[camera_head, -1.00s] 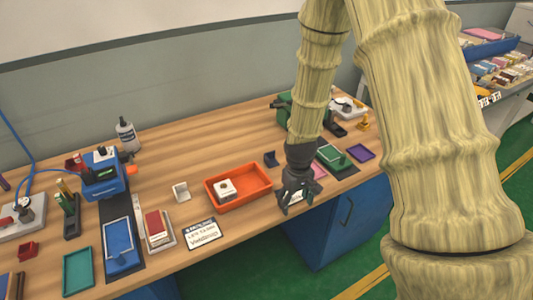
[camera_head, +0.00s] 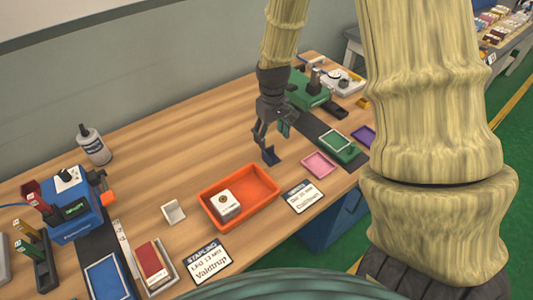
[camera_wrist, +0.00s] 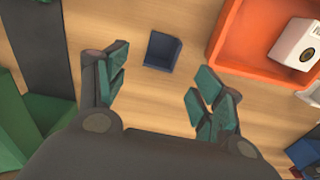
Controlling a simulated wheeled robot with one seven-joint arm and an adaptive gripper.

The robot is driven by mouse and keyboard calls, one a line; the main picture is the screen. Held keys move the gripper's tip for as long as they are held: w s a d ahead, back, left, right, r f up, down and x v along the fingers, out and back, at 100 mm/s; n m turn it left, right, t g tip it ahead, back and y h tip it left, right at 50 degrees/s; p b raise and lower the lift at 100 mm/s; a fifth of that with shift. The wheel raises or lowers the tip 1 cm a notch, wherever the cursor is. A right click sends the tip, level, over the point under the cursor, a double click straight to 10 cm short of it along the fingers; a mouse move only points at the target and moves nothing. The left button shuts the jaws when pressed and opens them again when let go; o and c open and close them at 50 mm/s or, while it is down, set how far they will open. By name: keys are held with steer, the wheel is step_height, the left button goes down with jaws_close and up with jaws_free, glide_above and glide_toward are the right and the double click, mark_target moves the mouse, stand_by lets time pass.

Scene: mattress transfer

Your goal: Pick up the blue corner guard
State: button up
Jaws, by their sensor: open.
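The blue corner guard (camera_head: 271,154) is a small dark blue angled piece standing on the wooden table, just behind the orange tray. In the wrist view the corner guard (camera_wrist: 162,51) lies ahead of the fingertips, roughly centred between the two fingers and touching neither. My gripper (camera_head: 270,137) is above and beside the guard in the head view, pointing down. In the wrist view my gripper (camera_wrist: 158,82) has its green-padded fingers spread wide with nothing between them.
The orange tray (camera_head: 213,223) with a white box (camera_head: 225,204) in it is close to the guard. A pink tray (camera_head: 318,164), a sign (camera_head: 301,196) and a green machine (camera_head: 309,92) are to the right. Bare table lies to the guard's left.

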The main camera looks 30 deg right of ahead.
mark_target(268, 150)
steer(key=f, duration=0.1)
steer(key=w+f, duration=0.1)
steer(key=f, duration=0.1)
steer(key=shift+w+f, duration=0.35)
steer(key=shift+f, duration=0.05)
steer(key=shift+s, duration=0.4)
steer(key=shift+f+p, duration=0.15)
steer(key=shift+p, duration=0.25)
steer(key=f, duration=0.1)
steer(key=w+f, duration=0.1)
steer(key=shift+f+p, duration=0.4)
steer(key=shift+s+f, duration=0.2)
steer(key=shift+f, duration=0.35)
steer(key=shift+w+a+f, duration=0.1)
steer(key=shift+w+f, duration=0.05)
steer(key=shift+f, duration=0.25)
steer(key=shift+c, duration=0.4)
